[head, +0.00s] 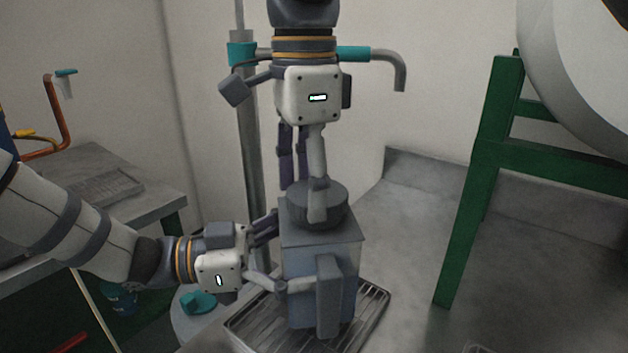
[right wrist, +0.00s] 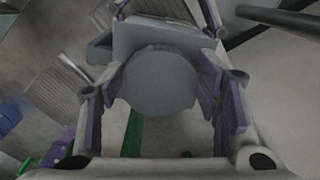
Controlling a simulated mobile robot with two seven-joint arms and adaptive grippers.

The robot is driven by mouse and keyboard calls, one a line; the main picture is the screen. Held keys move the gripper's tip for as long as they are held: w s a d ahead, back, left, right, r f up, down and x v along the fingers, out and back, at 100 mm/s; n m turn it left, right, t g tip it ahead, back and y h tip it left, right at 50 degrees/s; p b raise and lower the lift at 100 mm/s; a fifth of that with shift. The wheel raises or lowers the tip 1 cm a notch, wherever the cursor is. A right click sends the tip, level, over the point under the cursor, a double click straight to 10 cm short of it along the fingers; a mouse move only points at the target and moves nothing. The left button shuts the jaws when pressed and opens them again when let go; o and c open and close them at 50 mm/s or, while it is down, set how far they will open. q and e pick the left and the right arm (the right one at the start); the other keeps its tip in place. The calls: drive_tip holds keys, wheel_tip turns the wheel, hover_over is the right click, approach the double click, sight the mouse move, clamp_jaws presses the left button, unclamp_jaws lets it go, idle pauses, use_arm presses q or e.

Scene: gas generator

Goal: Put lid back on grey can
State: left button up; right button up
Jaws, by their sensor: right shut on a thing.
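The grey can (head: 305,262) is a box-shaped can standing upright on a slatted metal tray. The round dark grey lid (head: 298,205) is at the can's top; it also shows as a disc in the right wrist view (right wrist: 160,82). My right gripper (head: 305,195) comes down from above and is shut on the lid's sides. I cannot tell whether the lid is seated or just above the opening. My left gripper (head: 285,255) reaches in from the left, its fingers on opposite sides of the can, shut on its body. The opening is hidden under the lid.
The slatted tray (head: 373,312) lies under the can. A green frame (head: 480,170) with a large white drum (head: 590,70) stands at the right. A grey table (head: 100,190) is at the left. The counter right of the can is clear.

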drive_tip(key=m, duration=0.4)
drive_tip(key=shift+w+m, duration=0.3)
drive_tip(key=shift+w, duration=0.05)
drive_tip(key=m, duration=0.3)
drive_tip(key=shift+w, duration=0.15)
drive_tip(key=m, duration=0.6)
drive_tip(key=shift+w+d+m, duration=0.25)
drive_tip(key=shift+w+m, duration=0.1)
drive_tip(key=shift+m, duration=0.05)
drive_tip(key=o, duration=0.9)
